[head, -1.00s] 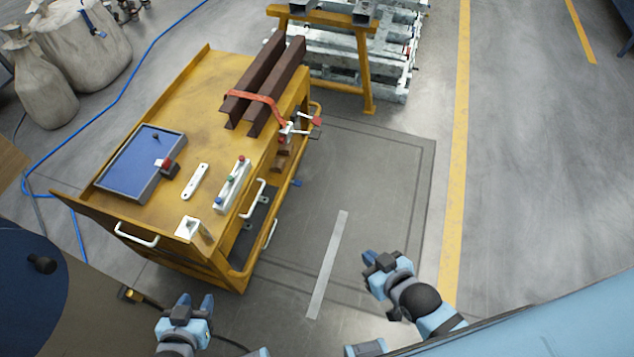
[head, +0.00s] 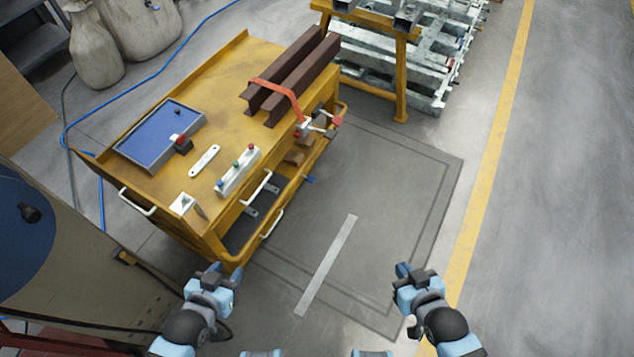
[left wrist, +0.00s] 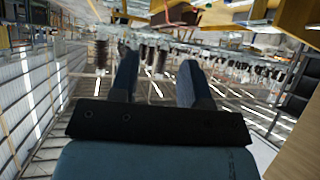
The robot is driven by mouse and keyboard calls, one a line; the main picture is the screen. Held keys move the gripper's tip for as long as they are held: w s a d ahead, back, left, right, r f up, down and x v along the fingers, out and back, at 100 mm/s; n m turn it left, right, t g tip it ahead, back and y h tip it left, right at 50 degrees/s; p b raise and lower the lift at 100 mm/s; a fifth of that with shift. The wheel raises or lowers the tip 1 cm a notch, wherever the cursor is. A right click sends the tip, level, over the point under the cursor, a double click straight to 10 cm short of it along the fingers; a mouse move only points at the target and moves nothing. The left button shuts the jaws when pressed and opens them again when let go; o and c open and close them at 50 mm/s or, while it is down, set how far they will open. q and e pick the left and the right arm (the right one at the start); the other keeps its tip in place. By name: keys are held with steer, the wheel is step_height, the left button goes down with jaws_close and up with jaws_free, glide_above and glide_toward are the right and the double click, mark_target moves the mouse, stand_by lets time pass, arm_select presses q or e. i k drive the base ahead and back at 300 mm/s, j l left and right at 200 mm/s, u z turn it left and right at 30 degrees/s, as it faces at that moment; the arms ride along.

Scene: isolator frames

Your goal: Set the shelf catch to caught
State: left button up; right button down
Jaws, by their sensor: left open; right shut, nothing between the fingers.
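The yellow cart (head: 217,84) stands ahead, left of centre in the head view. I cannot single out the shelf catch for sure. A small blue piece (head: 309,179) juts from the cart's right side at shelf height, too small to make out. The cart's lower shelf is largely hidden under its top. My left gripper (head: 221,270) is open and empty, close to the cart's near corner in the picture. Its two spread fingers show in the left wrist view (left wrist: 158,80). My right gripper (head: 403,270) is shut and empty over the floor, right of the cart.
The cart top carries a blue tray (head: 153,137), a white strip with holes (head: 204,161), a button box (head: 238,172) and brown beams (head: 300,75) under a red strap. White handles (head: 272,223) stick out from the cart. Open floor (head: 390,190) lies right of it.

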mark_target(309, 178)
steer(key=i+l+z, duration=0.1)
steer(key=i+l, duration=0.15)
steer(key=l, duration=0.25)
steer(key=i+l+z, duration=0.15)
steer(key=i+l, duration=0.15)
steer(key=l, duration=0.15)
steer(key=i, duration=1.05)
